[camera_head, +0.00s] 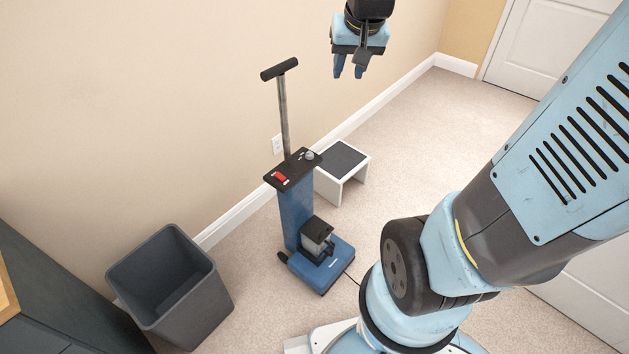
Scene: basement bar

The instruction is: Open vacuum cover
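The vacuum (295,215) is a blue upright machine standing on the carpet by the wall. It has a thin pole with a black T-handle (279,68), a black top panel (292,170) with a red switch (279,177) and a grey knob, and a blue base (325,268) with a dark box (317,236) on it. I cannot tell which part is the cover, and no part is clearly open. My gripper (349,71) points down in the air, up and right of the handle.
A dark grey bin (190,300) stands left of the vacuum. A small white step stool (351,172) with a dark top stands right behind it by the wall. A dark cabinet (55,290) fills the lower left. Carpet is clear toward the white door (553,42).

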